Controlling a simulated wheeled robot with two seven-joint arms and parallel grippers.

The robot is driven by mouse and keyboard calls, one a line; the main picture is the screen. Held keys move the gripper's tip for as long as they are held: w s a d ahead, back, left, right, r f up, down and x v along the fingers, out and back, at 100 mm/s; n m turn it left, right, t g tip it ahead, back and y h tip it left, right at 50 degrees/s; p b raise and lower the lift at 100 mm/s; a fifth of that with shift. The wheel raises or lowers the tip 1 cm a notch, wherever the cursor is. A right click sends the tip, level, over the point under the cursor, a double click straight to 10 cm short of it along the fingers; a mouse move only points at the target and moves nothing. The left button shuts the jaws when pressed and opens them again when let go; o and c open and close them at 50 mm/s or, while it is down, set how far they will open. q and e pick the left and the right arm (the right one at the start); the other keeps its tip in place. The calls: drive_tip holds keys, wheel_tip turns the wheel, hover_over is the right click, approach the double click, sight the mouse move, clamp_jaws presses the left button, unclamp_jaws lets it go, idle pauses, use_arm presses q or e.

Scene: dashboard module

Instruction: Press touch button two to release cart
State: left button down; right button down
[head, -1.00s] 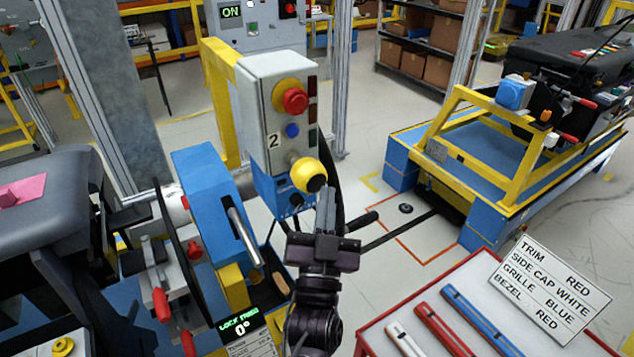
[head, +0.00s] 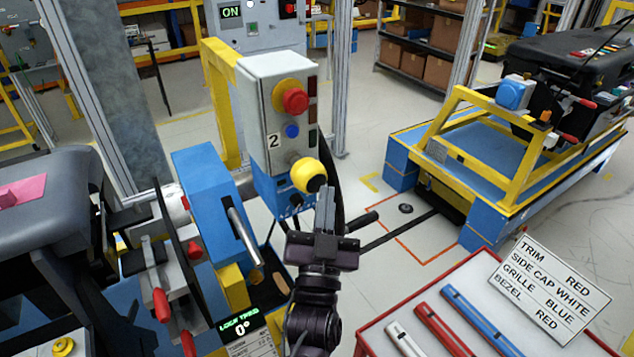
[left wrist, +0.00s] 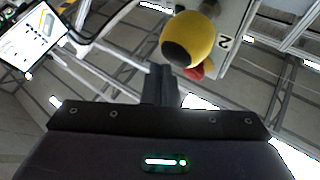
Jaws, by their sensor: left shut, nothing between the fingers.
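A grey control box (head: 275,90) with a "2" label stands on a post in the head view. A yellow domed button with a dark centre (head: 307,175) sticks out of its lower front, and shows large in the left wrist view (left wrist: 188,40). My left gripper (head: 327,195) is shut and empty, its fingertips just below and right of the dome. In the left wrist view its fingers (left wrist: 160,82) lie below the dome. I cannot tell whether they touch it. A blue and yellow cart (head: 470,165) stands on the right, carrying a black dashboard. My right gripper is not in view.
The box also has a red mushroom button (head: 294,101) and a small blue button (head: 292,131). A blue fixture with a metal handle (head: 215,205) stands left of my left arm. A red-edged table (head: 420,310) with coloured strips and a sign is at lower right.

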use_arm(q)
drive_tip(key=shift+w+a, duration=0.2)
drive_tip(key=shift+w, duration=0.1)
drive_tip(key=shift+w+a, duration=0.25)
drive_tip(key=shift+w, duration=0.05)
idle(0.7)
idle(0.4)
drive_tip(key=shift+s+d, duration=0.5)
drive_tip(key=shift+s, duration=0.2)
drive_tip(key=s+d, duration=0.1)
drive_tip(key=s, duration=0.1)
drive_tip(key=s+d+p, duration=0.1)
drive_tip(key=s+d, duration=0.1)
